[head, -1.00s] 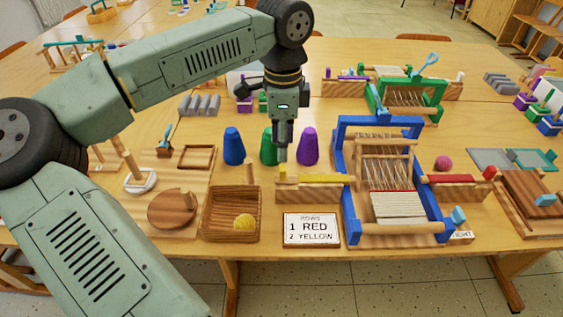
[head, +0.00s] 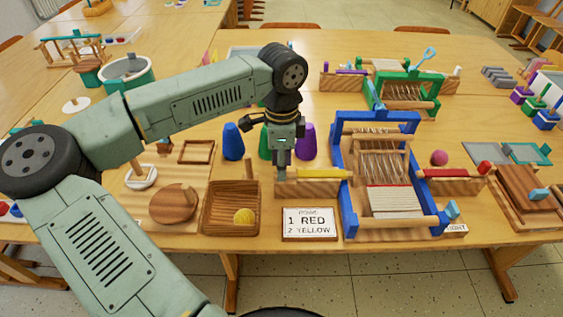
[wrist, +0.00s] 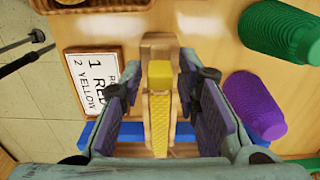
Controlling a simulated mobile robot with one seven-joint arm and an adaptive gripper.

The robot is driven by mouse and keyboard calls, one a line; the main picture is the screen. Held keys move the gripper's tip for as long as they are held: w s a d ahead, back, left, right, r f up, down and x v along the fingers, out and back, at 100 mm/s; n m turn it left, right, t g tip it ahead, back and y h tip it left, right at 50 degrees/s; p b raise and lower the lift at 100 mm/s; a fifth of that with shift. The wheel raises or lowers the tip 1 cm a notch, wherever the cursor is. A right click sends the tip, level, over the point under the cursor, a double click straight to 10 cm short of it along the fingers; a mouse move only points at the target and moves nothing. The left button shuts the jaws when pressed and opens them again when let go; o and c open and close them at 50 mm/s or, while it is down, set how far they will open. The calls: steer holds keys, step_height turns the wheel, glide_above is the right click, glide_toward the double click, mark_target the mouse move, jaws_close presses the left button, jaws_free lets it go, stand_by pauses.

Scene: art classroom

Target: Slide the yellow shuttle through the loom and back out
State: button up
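The yellow shuttle (head: 325,173) lies in a wooden rest (head: 306,190) at the left side of the blue loom (head: 346,210). In the wrist view the yellow shuttle (wrist: 160,115) shows from above, running lengthwise between my fingers. My gripper (head: 282,168) is low over the shuttle's left end and hides that end in the head view. In the wrist view my gripper (wrist: 160,80) is open, with one purple pad on each side of the shuttle. Gaps show between pads and shuttle. The loom holds pale woven cloth (head: 396,201) with a red row at its top edge.
A red shuttle (head: 450,174) rests right of the loom. A card (head: 310,223) reads 1 RED, 2 YELLOW. A wooden tray (head: 209,222) with a yellow ball stands left. Blue, green and purple cones stand behind my gripper; the purple cone (head: 308,143) is close.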

jaws_close()
stand_by(0.4)
